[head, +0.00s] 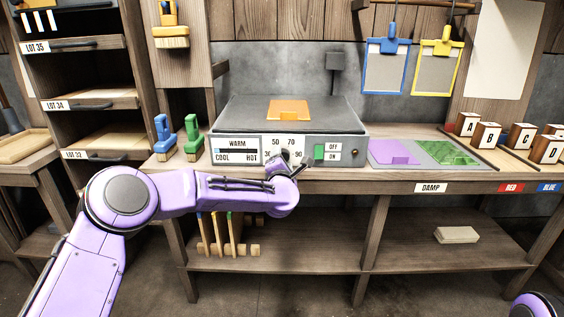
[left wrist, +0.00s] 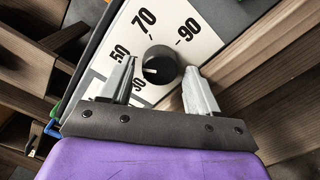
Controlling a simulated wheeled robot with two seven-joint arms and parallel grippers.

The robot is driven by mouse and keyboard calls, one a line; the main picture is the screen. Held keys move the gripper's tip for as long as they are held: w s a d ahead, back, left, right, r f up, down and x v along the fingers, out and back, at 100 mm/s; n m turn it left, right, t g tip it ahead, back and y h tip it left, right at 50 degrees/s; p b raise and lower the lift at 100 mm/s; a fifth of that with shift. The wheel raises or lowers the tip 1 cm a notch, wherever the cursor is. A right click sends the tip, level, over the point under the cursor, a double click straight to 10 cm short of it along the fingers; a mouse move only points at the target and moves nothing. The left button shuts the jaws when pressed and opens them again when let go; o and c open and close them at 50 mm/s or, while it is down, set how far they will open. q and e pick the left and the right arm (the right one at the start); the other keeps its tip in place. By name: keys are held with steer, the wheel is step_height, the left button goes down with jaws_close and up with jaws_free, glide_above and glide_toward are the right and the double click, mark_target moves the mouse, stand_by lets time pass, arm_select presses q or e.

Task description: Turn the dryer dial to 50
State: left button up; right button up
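The dryer (head: 335,122) is a grey box on the bench with a white front panel. Its dial, a round black knob (left wrist: 160,65) with a white mark, shows in the left wrist view among the numbers 30, 50, 70 and 90. The mark points to the picture's left, between the 30 and the 50; I cannot tell exactly where. My left gripper (left wrist: 159,68) is open, one finger on each side of the knob, with visible gaps. In the head view my left wrist covers much of the dial. My right gripper is out of view.
An orange piece (head: 289,110) lies on the dryer top. A green OFF/ON switch (head: 319,152) is right of the dial. Blue and green brushes (head: 192,137) stand at left. Purple and green sheets (head: 395,151) lie at right. Wooden frames (head: 232,236) are below the bench.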

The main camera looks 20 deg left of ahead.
arm_select(q)
steer(key=v, duration=1)
steer(key=shift+s, duration=0.3)
